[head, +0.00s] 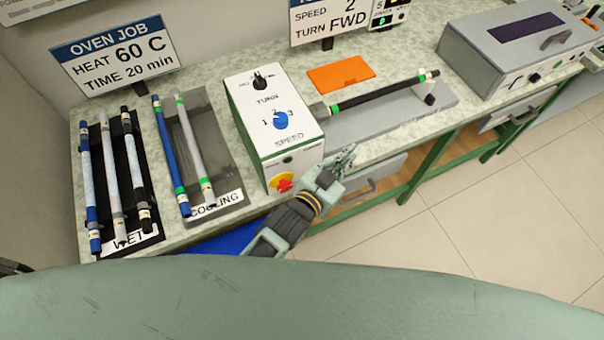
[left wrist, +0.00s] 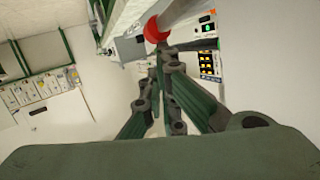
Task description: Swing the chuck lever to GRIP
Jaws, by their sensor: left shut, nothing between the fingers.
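The white machine box (head: 275,125) carries a TURN knob, a blue SPEED knob (head: 281,120) and a red and yellow knob (head: 283,184). The chuck (head: 321,112) sits on its right side, at the end of a black rod with green bands (head: 380,94). My left gripper (head: 347,155) is shut and empty, just right of the box's front corner. In the left wrist view, a red ball (left wrist: 154,30), perhaps the lever's knob, shows just beyond the shut fingertips (left wrist: 166,52); touching or apart, I cannot tell. The lever is not clearly visible in the head view. My right gripper is not in view.
A WET tray (head: 147,238) and a COOLING tray (head: 232,200) with rods lie left of the box. An orange pad (head: 340,74) lies behind the black rod. A grey oven-like case (head: 510,45) stands at the right. Open floor (head: 500,200) lies in front of the bench.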

